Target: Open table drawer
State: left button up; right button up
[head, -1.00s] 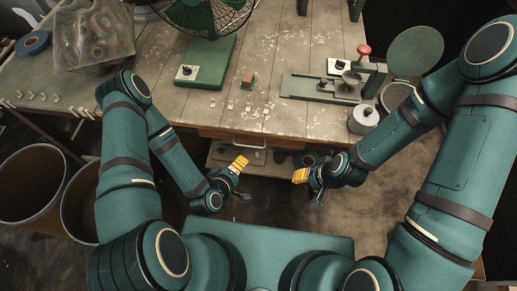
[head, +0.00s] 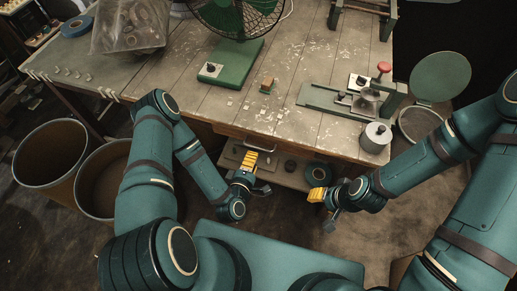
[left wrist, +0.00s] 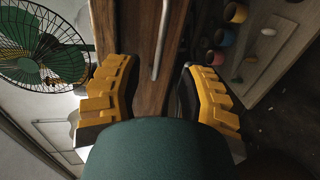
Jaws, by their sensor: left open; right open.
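The wooden table drawer (head: 285,147) is under the front edge of the worktable and looks shut. In the left wrist view its brown wooden front (left wrist: 145,30) fills the middle, with a thin metal bar handle (left wrist: 161,40) on it. My left gripper (head: 250,160) is just in front of the drawer. Its yellow-padded fingers (left wrist: 152,85) are open, with the handle ahead and between them. I cannot tell whether they touch it. My right gripper (head: 322,200) is open and empty, lower and to the right, away from the drawer.
The worktable (head: 225,100) carries a green fan (head: 232,55), a winding fixture (head: 350,100), a metal cylinder (head: 375,137) and a bag of rolls (head: 130,25). A lower shelf with rolls (head: 318,172) lies below the drawer. Two bins (head: 50,150) stand left.

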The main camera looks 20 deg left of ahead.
aim_at(258, 148)
pick_arm(q)
jog(key=b+x, duration=0.1)
jog(key=x, duration=0.6)
jog(key=shift+c, duration=0.4)
grip_shut()
